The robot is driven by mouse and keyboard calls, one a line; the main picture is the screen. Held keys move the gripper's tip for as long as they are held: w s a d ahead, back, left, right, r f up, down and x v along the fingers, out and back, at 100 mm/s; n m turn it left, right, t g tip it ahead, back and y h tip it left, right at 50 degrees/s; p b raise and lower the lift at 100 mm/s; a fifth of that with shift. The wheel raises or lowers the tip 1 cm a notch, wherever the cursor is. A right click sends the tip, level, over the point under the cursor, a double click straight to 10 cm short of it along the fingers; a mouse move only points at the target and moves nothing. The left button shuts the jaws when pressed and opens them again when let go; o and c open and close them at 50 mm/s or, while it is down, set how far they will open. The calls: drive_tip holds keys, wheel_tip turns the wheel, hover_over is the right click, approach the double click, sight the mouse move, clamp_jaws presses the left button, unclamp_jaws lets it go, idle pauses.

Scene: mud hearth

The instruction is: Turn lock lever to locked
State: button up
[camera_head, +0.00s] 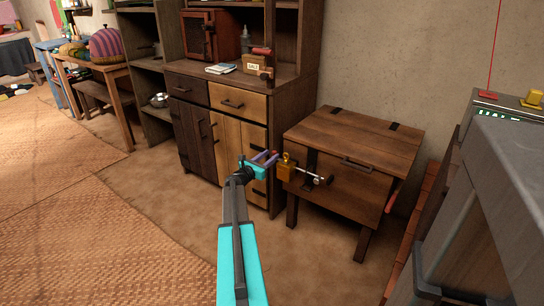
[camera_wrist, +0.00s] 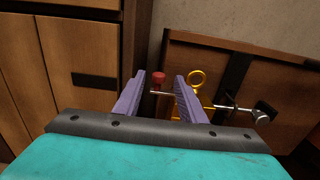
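The lock is on the front of a low wooden chest (camera_head: 355,140), with a brass body (camera_head: 286,172) and a metal rod ending in a round knob (camera_head: 329,180) on the right. In the wrist view, a brass ring (camera_wrist: 196,79), the rod's silver end knob (camera_wrist: 264,111) and a lever with a red knob (camera_wrist: 159,77) show. My gripper (camera_head: 275,156) is at the left of the lock. Its purple fingers (camera_wrist: 161,83) are open, and the red knob appears in the gap between them. I cannot tell whether either finger touches it. The right finger hides part of the lock.
A tall wooden cabinet (camera_head: 240,138) stands close to the left of the chest. A grey block-like object (camera_head: 500,190) is at the right. A red handle (camera_head: 392,200) sticks out at the chest's right side. Woven mats (camera_head: 80,215) cover the floor at left.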

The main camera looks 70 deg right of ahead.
drive_tip(key=shift+x, duration=0.85)
drive_tip(key=shift+c, duration=0.3)
